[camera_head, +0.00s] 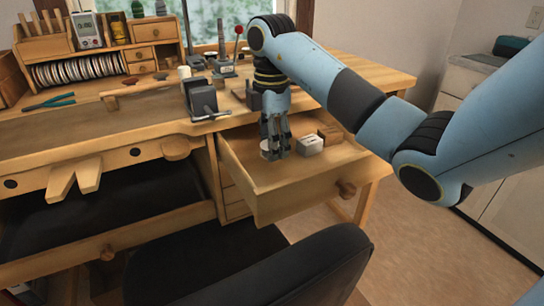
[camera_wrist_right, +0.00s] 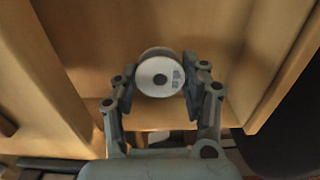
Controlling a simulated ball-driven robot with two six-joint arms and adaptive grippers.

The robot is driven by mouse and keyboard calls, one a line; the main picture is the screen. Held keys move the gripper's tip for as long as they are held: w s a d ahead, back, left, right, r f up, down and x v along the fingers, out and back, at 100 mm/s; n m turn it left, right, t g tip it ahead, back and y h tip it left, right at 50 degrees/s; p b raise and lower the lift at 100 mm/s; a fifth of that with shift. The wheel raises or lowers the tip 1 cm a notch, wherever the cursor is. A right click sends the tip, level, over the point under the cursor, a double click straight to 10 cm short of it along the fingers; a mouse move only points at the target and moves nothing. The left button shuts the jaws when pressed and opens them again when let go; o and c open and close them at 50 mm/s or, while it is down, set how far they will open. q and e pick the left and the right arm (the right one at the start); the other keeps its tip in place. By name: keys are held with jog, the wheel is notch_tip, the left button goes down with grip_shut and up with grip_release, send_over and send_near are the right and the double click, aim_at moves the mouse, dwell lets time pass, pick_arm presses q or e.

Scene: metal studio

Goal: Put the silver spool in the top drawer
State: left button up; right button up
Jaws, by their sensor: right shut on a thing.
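In the head view the right gripper (camera_head: 276,152) points down inside the open top drawer (camera_head: 262,187), shut on the spool, whose pale edge (camera_head: 265,152) shows at the left of the fingers. I cannot tell whether the spool touches the drawer floor. My left gripper is not in view.
A white-grey box (camera_head: 309,145) and a brown block (camera_head: 330,134) lie in the drawer just right of the gripper. A small vise (camera_head: 203,99) stands on the bench above. A dark chair (camera_head: 290,270) stands in front of the drawer. The drawer's front part is clear.

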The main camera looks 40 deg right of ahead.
aim_at(272, 169)
jog(key=shift+f, duration=1.95)
jog(key=o, duration=1.1)
jog(key=shift+f, duration=0.15)
jog(key=shift+o, duration=0.2)
notch_tip(272, 169, up, 5)
notch_tip(272, 169, up, 7)
jog(key=p, duration=0.6)
jog(key=shift+r+p, duration=0.2)
jog(key=shift+p, duration=0.1)
jog(key=shift+f, duration=0.1)
